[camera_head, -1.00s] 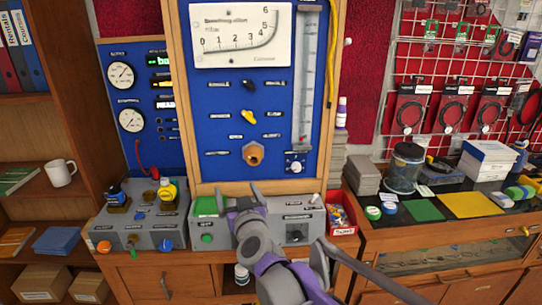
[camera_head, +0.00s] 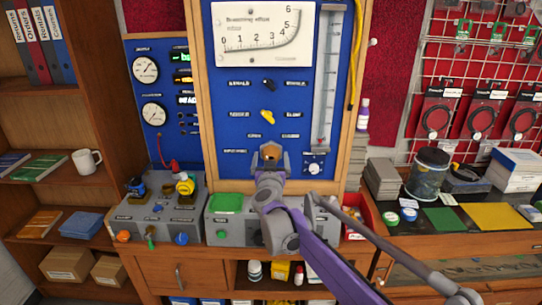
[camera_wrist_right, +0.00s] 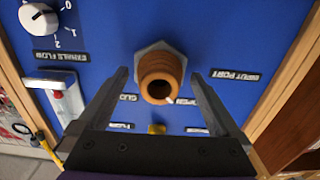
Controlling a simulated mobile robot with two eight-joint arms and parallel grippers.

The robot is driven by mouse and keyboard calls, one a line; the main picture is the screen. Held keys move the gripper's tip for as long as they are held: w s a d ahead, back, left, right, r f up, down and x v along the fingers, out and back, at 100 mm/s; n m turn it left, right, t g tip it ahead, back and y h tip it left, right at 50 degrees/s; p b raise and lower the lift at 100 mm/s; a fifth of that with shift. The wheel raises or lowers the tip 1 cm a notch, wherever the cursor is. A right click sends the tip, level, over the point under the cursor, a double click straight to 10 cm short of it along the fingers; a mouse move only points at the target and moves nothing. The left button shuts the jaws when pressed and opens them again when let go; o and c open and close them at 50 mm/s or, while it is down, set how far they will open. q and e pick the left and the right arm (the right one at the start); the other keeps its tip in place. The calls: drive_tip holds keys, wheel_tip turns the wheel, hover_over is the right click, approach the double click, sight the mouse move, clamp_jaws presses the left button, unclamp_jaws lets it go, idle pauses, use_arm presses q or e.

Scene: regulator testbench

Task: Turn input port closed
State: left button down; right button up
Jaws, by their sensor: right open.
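The input port is an orange-brown round fitting on a grey hex base (camera_wrist_right: 160,75), on the blue panel, with a dark bore facing me. A label reading "INPUT PORT", upside down in the right wrist view, sits beside it. My right gripper (camera_wrist_right: 158,80) is open, one finger on each side of the fitting in that view; I cannot tell whether either touches it. In the head view the right gripper (camera_head: 270,160) is in front of the port, hiding most of it; a bit of orange-brown shows. My left gripper is not in view.
A yellow knob (camera_head: 267,114) and a black knob (camera_head: 268,84) sit above the port in the head view. A white dial (camera_head: 314,168) sits at its lower right. A flow tube (camera_head: 329,80) runs up the panel's right side. Grey boxes (camera_head: 158,216) stand below.

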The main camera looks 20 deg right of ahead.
drive_tip(key=shift+w+d, duration=0.15)
drive_tip(key=shift+w, duration=0.15)
drive_tip(key=c, duration=1.3)
drive_tip(key=shift+c, duration=0.2)
